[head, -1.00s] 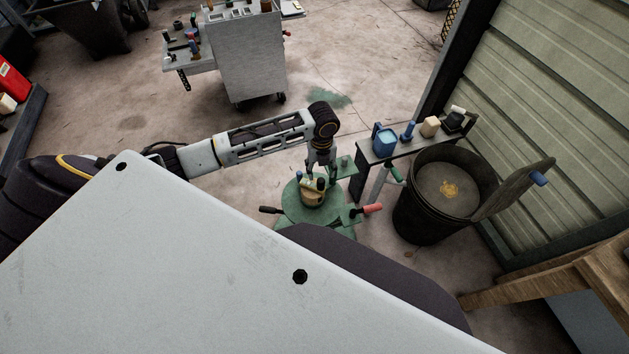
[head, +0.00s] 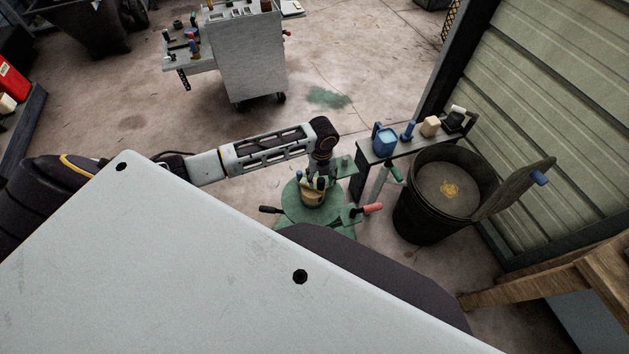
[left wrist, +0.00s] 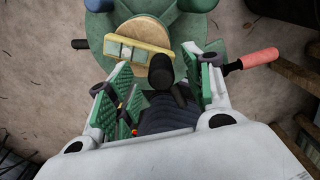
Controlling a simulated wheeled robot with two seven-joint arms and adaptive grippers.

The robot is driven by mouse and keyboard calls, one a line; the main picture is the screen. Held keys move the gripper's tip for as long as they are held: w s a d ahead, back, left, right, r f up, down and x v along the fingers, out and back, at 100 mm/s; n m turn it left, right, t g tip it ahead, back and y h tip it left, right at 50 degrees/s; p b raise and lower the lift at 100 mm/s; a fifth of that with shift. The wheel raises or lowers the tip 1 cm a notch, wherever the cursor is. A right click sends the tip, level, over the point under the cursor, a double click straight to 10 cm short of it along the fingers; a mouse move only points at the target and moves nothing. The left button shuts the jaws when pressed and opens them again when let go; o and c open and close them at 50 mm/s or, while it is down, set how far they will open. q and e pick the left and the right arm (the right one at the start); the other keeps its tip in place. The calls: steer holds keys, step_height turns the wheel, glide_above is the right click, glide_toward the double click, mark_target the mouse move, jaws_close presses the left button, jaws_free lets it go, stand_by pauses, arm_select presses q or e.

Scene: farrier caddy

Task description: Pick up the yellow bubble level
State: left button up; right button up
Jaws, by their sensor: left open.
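The yellow bubble level (left wrist: 140,50) shows in the left wrist view as a yellow bar with pale clear windows. It lies across a round tan top (left wrist: 139,32) on the green stand (head: 294,207). In the head view my gripper partly hides it. My left gripper (head: 319,178) is over the stand, pointing down. In the left wrist view its green-padded fingers (left wrist: 157,72) are spread wide with nothing clamped. The level lies just beyond the fingertips. A black-handled tool (left wrist: 161,73) stands between the fingers, in front of the level's right part. My right gripper is out of view.
A red-handled tool (head: 367,209) juts from the stand's right side, also seen in the left wrist view (left wrist: 258,59). A small bench holds a blue jug (head: 384,140) and bottles. A black bin (head: 424,220) stands right of it. Open floor lies behind.

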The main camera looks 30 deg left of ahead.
mark_target(319, 187)
arm_select(q)
steer(key=shift+f, duration=1.6)
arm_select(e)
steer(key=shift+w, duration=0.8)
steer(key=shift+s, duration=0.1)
arm_select(q)
steer(key=shift+c, duration=0.2)
steer(key=c, duration=0.7)
jaws_close()
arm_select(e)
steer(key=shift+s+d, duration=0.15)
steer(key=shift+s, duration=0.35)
